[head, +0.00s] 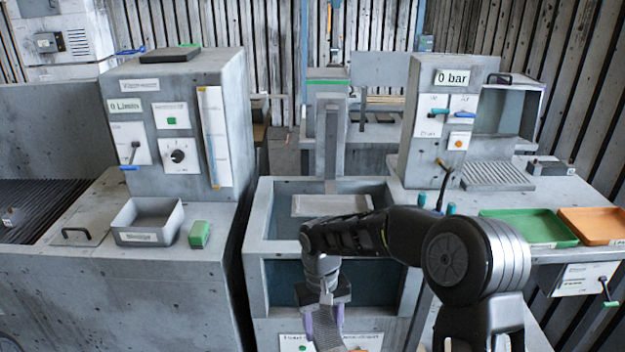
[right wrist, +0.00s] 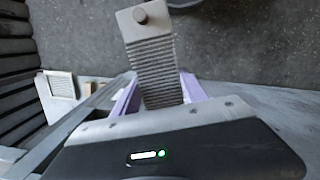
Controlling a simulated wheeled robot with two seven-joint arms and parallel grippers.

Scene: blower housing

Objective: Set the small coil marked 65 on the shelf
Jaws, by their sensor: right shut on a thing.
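My right gripper (head: 324,320) hangs low in front of the middle grey housing in the head view. Its purple fingers also show in the right wrist view (right wrist: 158,96). They are shut on a grey ribbed piece (right wrist: 155,68) with close cross ridges and a plain end plate bearing a round dark knob. The piece also shows at the bottom of the head view (head: 328,340), partly cut off. I see no 65 on it, so I cannot tell if it is the small coil. Which surface is the shelf is not clear. My left gripper is out of view.
The housing (head: 258,225) has an open top and front. A control cabinet (head: 150,95), a metal bin (head: 147,222) and a green block (head: 199,234) stand at left. At right are a 0 bar cabinet (head: 425,150), a green tray (head: 528,229) and an orange tray (head: 592,226).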

